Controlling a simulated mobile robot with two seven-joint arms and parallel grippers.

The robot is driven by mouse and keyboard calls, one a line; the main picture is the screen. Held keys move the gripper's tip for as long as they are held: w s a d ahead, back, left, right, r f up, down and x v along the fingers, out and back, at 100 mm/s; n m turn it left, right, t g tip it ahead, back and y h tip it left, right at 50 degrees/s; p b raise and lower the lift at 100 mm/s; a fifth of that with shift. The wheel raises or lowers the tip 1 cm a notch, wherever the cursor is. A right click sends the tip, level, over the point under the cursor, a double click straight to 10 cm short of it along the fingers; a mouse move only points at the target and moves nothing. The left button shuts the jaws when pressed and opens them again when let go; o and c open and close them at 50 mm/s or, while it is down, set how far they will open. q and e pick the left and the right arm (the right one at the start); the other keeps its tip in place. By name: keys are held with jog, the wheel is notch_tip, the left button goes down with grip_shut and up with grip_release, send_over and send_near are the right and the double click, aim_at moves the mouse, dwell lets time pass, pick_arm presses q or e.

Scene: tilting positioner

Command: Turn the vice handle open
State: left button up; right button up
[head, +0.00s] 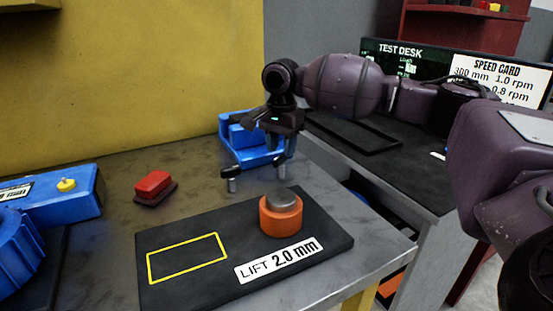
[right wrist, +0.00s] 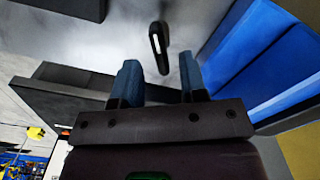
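The blue vice (head: 240,137) stands on the grey workbench toward the back, and its blue side fills the right of the right wrist view (right wrist: 245,55). My right gripper (head: 283,158) hangs in front of and to the right of the vice, pointing down. Its two fingers are apart in the right wrist view (right wrist: 160,82). The handle, a short black lever (right wrist: 158,40) with a pale stripe, shows past the gap between the fingertips. No contact with it shows. In the head view small dark parts by the vice are hard to tell apart. My left gripper is not in view.
A dark plate (head: 200,284) marked LIFT 2.0 mm lies in front, bearing an orange ring (head: 281,216) with a grey cylinder. A red block (head: 153,185) sits left of the vice. A blue machine (head: 75,197) stands far left. A yellow wall (head: 130,70) rises behind.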

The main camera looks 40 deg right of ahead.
aim_at(281, 166)
jog(key=shift+f+b, duration=0.3)
jog(key=shift+f, duration=1.05)
grip_shut()
